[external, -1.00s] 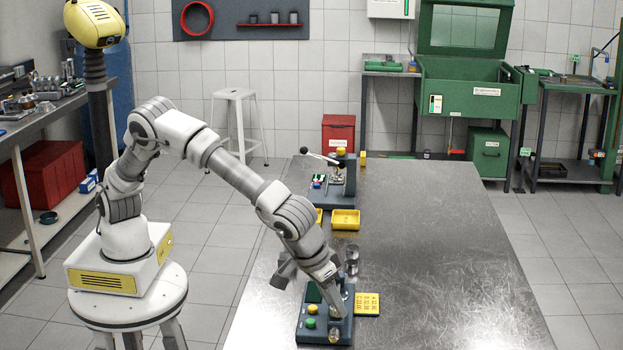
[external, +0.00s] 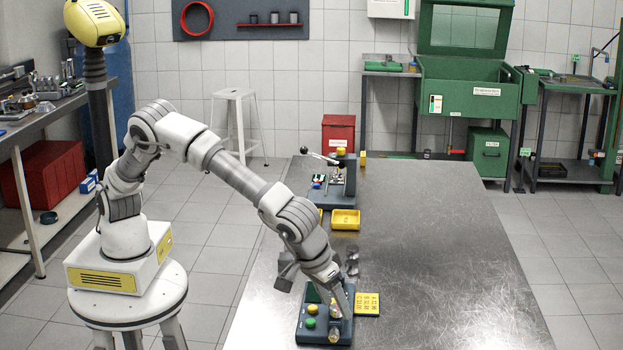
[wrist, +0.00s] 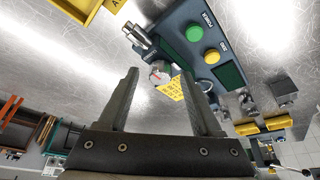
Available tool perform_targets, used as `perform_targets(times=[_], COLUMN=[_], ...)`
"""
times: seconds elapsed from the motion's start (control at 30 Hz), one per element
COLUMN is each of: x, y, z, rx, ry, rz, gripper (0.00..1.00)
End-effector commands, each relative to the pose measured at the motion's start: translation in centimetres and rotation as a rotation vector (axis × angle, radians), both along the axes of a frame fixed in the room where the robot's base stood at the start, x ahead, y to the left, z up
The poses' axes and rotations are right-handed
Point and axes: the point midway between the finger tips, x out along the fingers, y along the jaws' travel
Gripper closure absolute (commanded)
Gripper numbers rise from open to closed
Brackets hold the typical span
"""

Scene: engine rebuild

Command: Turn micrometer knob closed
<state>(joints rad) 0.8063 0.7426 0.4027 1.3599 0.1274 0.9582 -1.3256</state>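The micrometer station is a blue-grey base (external: 308,334) with green and yellow buttons near the front of the metal table. It also shows in the wrist view (wrist: 205,17). A silver knob-like part (wrist: 137,34) sticks out at its end in the wrist view. Contact is not visible. In the external view my gripper (external: 345,302) hangs low over the base.
A yellow panel (external: 367,303) lies beside the base on the right. Yellow trays (external: 346,220) and another blue-grey station (external: 340,199) stand farther back on the table. A small metal cylinder is partly hidden behind my gripper. The table's right side is clear.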

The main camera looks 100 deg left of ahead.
Motion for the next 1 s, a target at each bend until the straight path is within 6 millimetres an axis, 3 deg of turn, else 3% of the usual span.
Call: perform_targets(times=[0.23, 0.37, 1.0], x=[0.0, -0.3, -4.3], y=[0.0, -0.4, -3.9], z=[0.1, 1.2, 14.2], rx=[0.000, -0.001, 0.000], ry=[0.000, -0.001, -0.002], rz=[-0.001, -0.002, -0.002], gripper=[0.34, 0.34, 0.34])
